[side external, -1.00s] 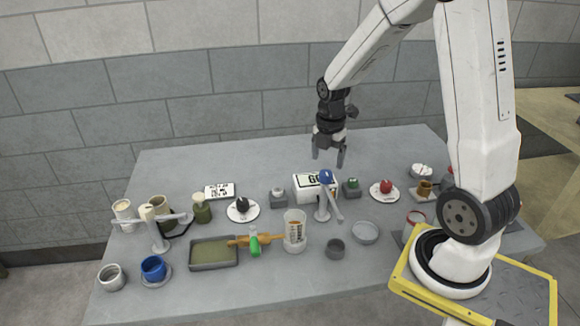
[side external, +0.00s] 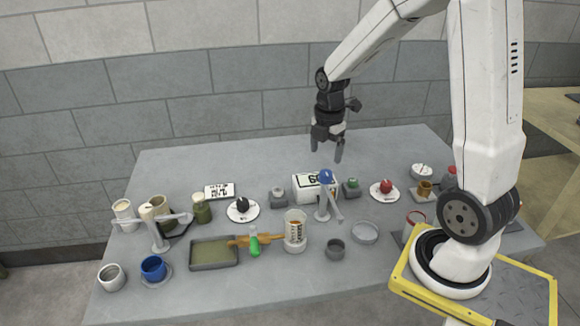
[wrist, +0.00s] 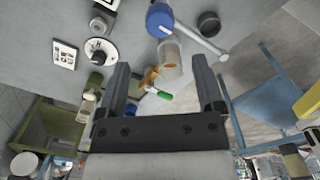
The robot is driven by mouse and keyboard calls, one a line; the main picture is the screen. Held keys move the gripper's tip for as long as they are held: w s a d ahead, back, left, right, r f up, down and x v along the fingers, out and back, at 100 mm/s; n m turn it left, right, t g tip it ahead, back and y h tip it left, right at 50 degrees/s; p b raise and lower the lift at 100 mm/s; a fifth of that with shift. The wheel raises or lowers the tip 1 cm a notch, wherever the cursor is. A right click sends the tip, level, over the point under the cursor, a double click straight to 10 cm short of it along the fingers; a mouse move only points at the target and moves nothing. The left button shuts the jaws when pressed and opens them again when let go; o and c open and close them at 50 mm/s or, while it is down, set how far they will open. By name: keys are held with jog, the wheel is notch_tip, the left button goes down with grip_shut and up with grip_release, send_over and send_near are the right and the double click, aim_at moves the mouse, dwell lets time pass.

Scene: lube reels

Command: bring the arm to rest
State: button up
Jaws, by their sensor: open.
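My gripper (side external: 325,150) hangs with its fingers downward above the back part of the grey table (side external: 230,165), behind the white box with black lettering (side external: 305,187). Its two fingers are apart with nothing between them. In the wrist view my gripper (wrist: 163,88) also shows open. Through and beyond its fingers are a clear beaker (wrist: 169,58), a green-handled tool (wrist: 158,94) and a blue-capped post with a grey arm (wrist: 160,20); none of them is touched.
Several items stand along the table: a shallow tray (side external: 214,254), a blue cup (side external: 153,267), a white-armed stand (side external: 158,228), a red ball on a plate (side external: 384,188) and a small grey dish (side external: 365,232). The table's back left is clear.

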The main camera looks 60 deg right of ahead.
jog(key=s+a+f+m+t, duration=0.1)
jog(key=s+a+m, duration=0.1)
jog(key=a+m, duration=0.5)
jog(key=s+a+f+m+t, duration=0.1)
jog(key=s+a+m, duration=0.1)
jog(key=a+m, duration=0.5)
jog(key=shift+s+a+f+m, duration=0.15)
jog(key=shift+s+a+m, duration=0.2)
jog(key=shift+m, duration=1.05)
